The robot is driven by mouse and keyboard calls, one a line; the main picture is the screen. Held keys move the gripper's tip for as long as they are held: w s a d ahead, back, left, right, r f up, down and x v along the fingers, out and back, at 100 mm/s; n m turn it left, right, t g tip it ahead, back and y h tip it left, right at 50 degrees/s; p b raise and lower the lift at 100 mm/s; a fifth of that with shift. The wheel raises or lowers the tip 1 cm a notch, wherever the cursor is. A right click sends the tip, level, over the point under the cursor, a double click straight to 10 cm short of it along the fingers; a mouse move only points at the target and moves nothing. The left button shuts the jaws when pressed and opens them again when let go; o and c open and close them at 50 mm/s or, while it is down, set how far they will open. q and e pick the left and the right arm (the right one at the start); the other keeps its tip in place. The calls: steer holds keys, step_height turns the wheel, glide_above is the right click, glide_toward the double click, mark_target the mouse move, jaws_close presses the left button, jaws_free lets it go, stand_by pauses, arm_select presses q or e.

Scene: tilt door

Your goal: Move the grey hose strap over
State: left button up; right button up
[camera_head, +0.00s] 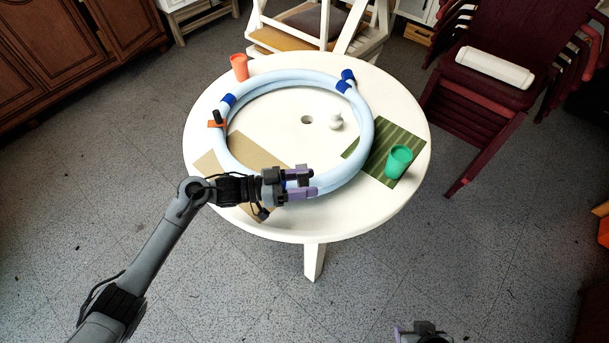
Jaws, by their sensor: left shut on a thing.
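A pale blue hose (366,125) lies coiled in a ring on the round white table (405,98). Blue bands (343,87) sit on it at the back right, and another (228,100) at the upper left. My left gripper (306,182) is over the front of the ring, its purple fingers shut on a small dark grey piece, which looks like the grey hose strap (304,177). The fingers mostly hide it; I cannot tell whether it is still around the hose. Part of my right gripper (422,332) shows at the bottom edge, away from the table; its jaw state is unclear.
An orange cup (239,66) stands behind the ring, and a green cup (398,161) stands on a green striped mat (378,166) at right. An orange clip with a black handle (217,120) is at the ring's left. A white knob-like object (336,121) stands inside the ring.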

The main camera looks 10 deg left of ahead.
arm_select(q)
steer(key=shift+w+r+n+p, duration=0.2)
steer(key=shift+w+n+p, duration=0.1)
steer(key=shift+n+p, duration=0.4)
steer(key=shift+a, duration=0.1)
steer(key=o, duration=1.3)
steer(key=shift+o, duration=0.2)
steer(key=shift+f, duration=0.1)
steer(key=p+v, duration=0.1)
steer(key=v, duration=0.9)
steer(key=shift+a, duration=0.35)
